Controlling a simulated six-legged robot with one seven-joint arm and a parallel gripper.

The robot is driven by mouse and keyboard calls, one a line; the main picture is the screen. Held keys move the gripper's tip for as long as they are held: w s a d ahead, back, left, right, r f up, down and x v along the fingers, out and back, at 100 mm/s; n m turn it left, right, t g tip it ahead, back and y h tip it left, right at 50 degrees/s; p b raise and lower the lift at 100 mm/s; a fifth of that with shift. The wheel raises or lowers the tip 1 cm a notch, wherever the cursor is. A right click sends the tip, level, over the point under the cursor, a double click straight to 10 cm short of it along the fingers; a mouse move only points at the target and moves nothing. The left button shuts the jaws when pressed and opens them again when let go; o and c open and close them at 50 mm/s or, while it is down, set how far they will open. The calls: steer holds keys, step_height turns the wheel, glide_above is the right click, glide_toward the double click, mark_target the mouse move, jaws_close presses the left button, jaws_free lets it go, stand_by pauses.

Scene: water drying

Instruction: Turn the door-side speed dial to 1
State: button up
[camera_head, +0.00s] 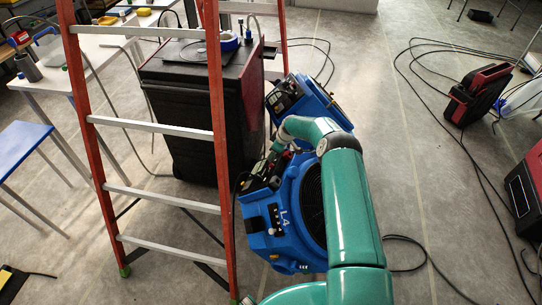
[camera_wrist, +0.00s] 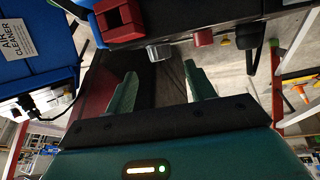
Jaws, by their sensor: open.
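A blue machine marked L4 (camera_head: 262,222) with a round black grille stands on the floor, and small pale controls show on its front face. A second blue machine (camera_head: 318,97) stands behind it. I cannot tell which control is the door-side speed dial. In the wrist view my gripper (camera_wrist: 160,90) is open and empty, its two green fingers apart. A dark panel edge with a red block (camera_wrist: 120,18), a grey knob (camera_wrist: 160,52) and a red knob (camera_wrist: 203,38) lies just beyond the fingertips. In the head view my gripper is hard to make out near L4's top.
A red and white ladder (camera_head: 152,126) stands close on the left. A black cabinet (camera_head: 180,110) is behind it. A blue machine labelled AIR CLEANER (camera_wrist: 40,45) is at the wrist view's left.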

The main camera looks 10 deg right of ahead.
steer(key=shift+x, duration=3.05)
steer(key=c, duration=1)
steer(key=shift+o, duration=0.2)
steer(key=shift+s+a+m+t, duration=0.1)
steer(key=shift+m+t, duration=0.2)
steer(key=shift+t, duration=0.1)
steer(key=shift+s+a+m+t+h, duration=0.1)
steer(key=shift+a+m+t+h, duration=0.15)
steer(key=shift+m+t+h, duration=0.65)
steer(key=shift+s+f+m+t+h, duration=0.1)
steer(key=shift+m+t+h, duration=0.2)
steer(key=shift+t+h, duration=0.45)
steer(key=shift+h, duration=0.35)
